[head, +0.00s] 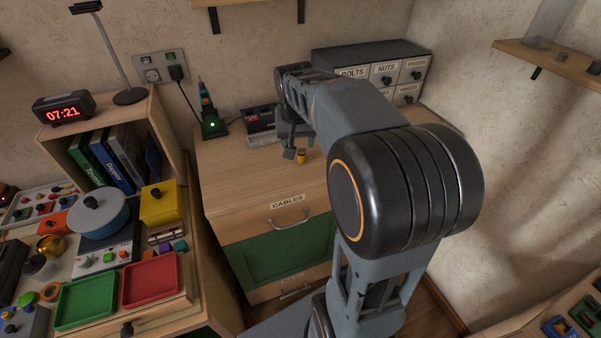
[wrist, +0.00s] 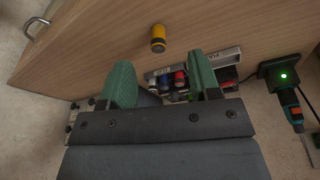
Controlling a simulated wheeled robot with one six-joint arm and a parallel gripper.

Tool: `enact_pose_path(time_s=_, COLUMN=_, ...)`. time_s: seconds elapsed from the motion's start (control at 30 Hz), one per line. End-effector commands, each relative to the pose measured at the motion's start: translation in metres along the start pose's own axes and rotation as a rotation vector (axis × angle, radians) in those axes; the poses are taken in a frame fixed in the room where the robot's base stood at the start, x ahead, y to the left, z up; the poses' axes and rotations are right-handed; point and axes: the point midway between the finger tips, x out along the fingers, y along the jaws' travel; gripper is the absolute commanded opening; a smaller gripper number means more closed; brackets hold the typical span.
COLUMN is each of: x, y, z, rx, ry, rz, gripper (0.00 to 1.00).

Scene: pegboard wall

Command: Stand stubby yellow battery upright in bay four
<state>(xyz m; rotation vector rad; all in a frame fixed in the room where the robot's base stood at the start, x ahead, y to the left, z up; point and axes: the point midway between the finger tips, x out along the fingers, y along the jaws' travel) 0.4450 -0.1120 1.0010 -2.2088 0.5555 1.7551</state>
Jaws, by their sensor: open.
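The stubby yellow battery (head: 301,156) is on the wooden cabinet top, beside my gripper. In the wrist view the yellow battery (wrist: 158,38), with a dark band at one end, is beyond the fingertips and untouched. It appears to stand on end. My gripper (wrist: 161,78) is open, its two green fingers apart with nothing held. The grey battery holder (head: 262,138) is at the back left of the cabinet top. In the wrist view the holder (wrist: 222,58) has red, blue and white-topped batteries in it; my gripper hides part of it, and bay four cannot be made out.
A charging stand with a green light (head: 213,127) and a screwdriver is left of the holder. A labelled drawer unit (head: 372,65) stands at the back right. The cabinet top (head: 235,170) is bare near its front edge. A cluttered desk is at the left.

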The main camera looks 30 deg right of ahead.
Motion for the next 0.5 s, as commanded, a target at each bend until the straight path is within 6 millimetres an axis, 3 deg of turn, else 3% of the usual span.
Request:
enact_pose_path(time_s=0.03, x=0.005, y=0.003, z=-0.014, rx=0.048, ry=0.006, rz=0.011, gripper=0.57)
enact_pose_path(time_s=0.1, x=-0.005, y=0.005, z=-0.029, rx=0.111, ry=0.018, rz=0.021, gripper=0.57)
enact_pose_path(time_s=0.23, x=-0.027, y=0.007, z=-0.041, rx=0.212, ry=0.043, rz=0.032, gripper=0.57)
enact_pose_path(time_s=0.5, x=0.015, y=0.009, z=-0.038, rx=0.258, ry=0.026, rz=0.038, gripper=0.57)
